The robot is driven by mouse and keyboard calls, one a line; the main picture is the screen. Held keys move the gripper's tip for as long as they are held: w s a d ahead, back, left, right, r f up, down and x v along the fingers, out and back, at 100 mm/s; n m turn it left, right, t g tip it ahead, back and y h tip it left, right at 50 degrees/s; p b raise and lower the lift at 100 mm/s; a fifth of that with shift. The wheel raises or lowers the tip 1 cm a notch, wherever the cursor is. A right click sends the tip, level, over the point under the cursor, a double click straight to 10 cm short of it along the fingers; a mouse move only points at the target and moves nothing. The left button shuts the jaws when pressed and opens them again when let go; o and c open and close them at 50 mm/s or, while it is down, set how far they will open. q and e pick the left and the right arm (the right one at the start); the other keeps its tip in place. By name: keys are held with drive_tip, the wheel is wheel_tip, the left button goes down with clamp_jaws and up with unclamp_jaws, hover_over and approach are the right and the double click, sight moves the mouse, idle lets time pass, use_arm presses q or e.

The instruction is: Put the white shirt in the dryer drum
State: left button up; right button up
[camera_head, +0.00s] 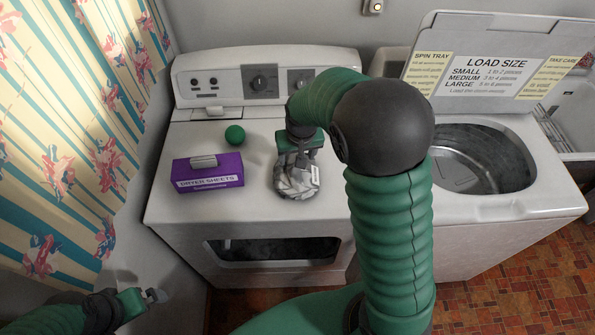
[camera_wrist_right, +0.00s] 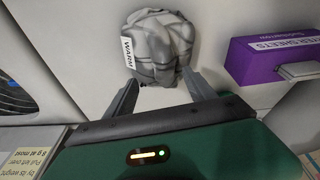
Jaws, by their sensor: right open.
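The white shirt (camera_head: 297,181) is a crumpled grey-white bundle on the dryer's top. In the right wrist view the bundle (camera_wrist_right: 158,45) shows a tag reading WARM. My right gripper (camera_head: 298,160) points down at it from above. In the wrist view its two fingers (camera_wrist_right: 160,85) are spread, with tips at the bundle's near edge; I cannot tell whether they touch it. The dryer (camera_head: 180,215) has a dark front opening or window (camera_head: 270,250); the drum inside is barely visible. My left gripper (camera_head: 155,295) is low at left, its jaw state unclear.
A purple dryer sheets box (camera_head: 208,172) and a green ball (camera_head: 235,135) sit left of the shirt. An open-lidded washer (camera_head: 500,208) stands right, its lid (camera_head: 490,62) raised. A floral curtain (camera_head: 75,130) hangs at left. My right arm hides part of the dryer's right side.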

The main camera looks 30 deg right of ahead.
sight(293, 163)
drive_tip(key=f, duration=0.2)
drive_tip(key=a+f, duration=0.1)
drive_tip(key=f, duration=0.1)
drive_tip(key=shift+w, duration=0.35)
drive_tip(key=shift+f, duration=0.2)
drive_tip(key=shift+d, duration=0.3)
drive_tip(key=c, duration=0.5)
drive_tip(key=shift+s+a, duration=0.1)
drive_tip(key=shift+a, duration=0.05)
clamp_jaws()
